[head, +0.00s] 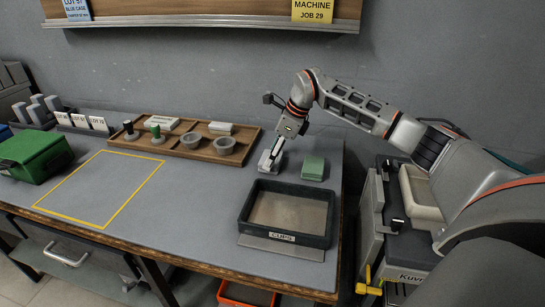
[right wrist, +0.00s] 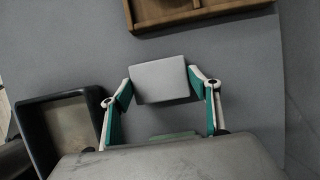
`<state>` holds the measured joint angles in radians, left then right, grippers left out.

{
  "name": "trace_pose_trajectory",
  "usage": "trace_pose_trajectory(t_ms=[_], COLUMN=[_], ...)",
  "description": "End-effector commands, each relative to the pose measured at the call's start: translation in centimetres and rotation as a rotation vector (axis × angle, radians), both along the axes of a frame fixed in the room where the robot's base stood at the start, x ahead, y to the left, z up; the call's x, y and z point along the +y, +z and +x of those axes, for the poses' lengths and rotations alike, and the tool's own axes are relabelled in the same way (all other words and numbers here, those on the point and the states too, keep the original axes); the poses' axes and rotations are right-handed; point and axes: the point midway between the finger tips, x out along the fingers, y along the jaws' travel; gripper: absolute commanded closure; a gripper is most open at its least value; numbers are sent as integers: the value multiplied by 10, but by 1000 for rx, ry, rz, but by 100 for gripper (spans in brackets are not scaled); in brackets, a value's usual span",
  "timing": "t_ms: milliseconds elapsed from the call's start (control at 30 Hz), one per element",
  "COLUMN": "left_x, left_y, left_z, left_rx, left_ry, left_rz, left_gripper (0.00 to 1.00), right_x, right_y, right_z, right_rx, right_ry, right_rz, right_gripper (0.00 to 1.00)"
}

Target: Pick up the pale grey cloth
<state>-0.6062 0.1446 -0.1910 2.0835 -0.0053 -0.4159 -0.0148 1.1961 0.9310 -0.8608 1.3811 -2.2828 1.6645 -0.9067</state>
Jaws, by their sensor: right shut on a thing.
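The pale grey cloth (right wrist: 160,80) is a folded, block-like pad. In the right wrist view it sits between the two fingers of my right gripper (right wrist: 168,97), which touch its left and right sides. In the head view my right gripper (head: 271,162) reaches down at the bench's back right, behind the black tray, shut on the cloth. There the fingers partly hide the cloth, and I cannot tell whether it is clear of the bench. My left gripper is not in view.
A pale green folded cloth (head: 313,168) lies just right of the gripper. The black tray marked CLIPS (head: 318,241) stands in front. A wooden tray (head: 190,150) with bowls and stamps lies left. A green box (head: 36,155) stands far left. The yellow-outlined area (head: 100,190) is clear.

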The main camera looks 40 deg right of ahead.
Motion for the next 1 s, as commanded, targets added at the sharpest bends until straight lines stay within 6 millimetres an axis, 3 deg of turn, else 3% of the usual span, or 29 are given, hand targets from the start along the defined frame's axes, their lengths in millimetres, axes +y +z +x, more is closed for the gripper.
trace_pose_trajectory(t_ms=[267,700,1000], left_x=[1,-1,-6], left_y=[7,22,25], left_z=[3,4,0], left_rx=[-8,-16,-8], left_ry=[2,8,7], left_rz=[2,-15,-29], left_gripper=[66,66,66], right_x=[-1,-1,0], right_y=[40,156,195], right_z=[1,1,1], right_rx=[-8,-11,-5], right_ry=[-1,-1,0], right_rz=[-1,0,0], right_gripper=[58,58,58])
